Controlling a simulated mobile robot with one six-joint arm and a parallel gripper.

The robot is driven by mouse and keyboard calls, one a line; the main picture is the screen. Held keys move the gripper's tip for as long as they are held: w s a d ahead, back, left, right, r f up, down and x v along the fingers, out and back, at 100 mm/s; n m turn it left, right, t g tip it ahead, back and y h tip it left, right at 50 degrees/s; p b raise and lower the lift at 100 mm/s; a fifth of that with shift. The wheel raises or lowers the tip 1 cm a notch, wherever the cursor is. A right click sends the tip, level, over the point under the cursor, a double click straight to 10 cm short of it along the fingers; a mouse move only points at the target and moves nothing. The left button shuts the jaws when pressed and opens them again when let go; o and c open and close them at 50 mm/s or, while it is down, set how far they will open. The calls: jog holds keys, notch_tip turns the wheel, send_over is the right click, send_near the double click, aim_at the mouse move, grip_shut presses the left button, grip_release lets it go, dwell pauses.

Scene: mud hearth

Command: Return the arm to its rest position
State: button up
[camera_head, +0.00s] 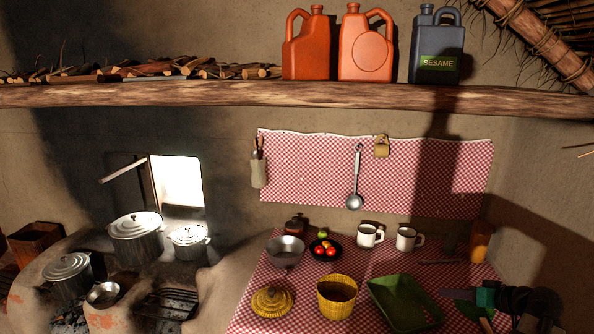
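My gripper (455,294) shows at the lower right, dark and small, pointing left over the red-and-white checked table. My dark arm comes in behind it from the right edge.
The table also bears a yellow basket (337,297), a woven lid (271,301), a metal bowl (285,250), a black plate of tomatoes (323,257) and two white mugs (369,236). A shelf (250,94) with jugs runs above. Pots (135,232) stand on the hearth at left.

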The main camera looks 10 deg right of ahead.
jog(key=w+a+f+g+y, duration=0.1)
jog(key=w+a+f+g, duration=0.3)
jog(key=a+f, duration=0.6)
jog(key=s+a+f+n+g+h, duration=0.1)
jog(key=a+f+g, duration=0.1)
jog(key=a+f, duration=0.65)
jog(key=s+a+f+g+h, duration=0.1)
jog(key=a+f+g+h, duration=0.2)
jog(key=a, duration=1.1)
jog(key=s+a+f+n+g, duration=0.1)
jog(key=s+a+f+g, duration=0.1)
jog(key=a+f, duration=0.75)
jog(key=s+f+g+b, duration=0.2)
jog(key=s+f+b, duration=0.6)
jog(key=s+f, duration=0.4)
jog(key=s+f+g+b, duration=0.3)
jog(key=s+f+b, duration=0.6)
jog(key=f, duration=1.2)
jog(key=s, duration=0.4)
jog(key=shift+a+f+g, duration=0.2)
jog(key=shift+a+g, duration=0.1)
jog(key=shift+a, duration=0.05)
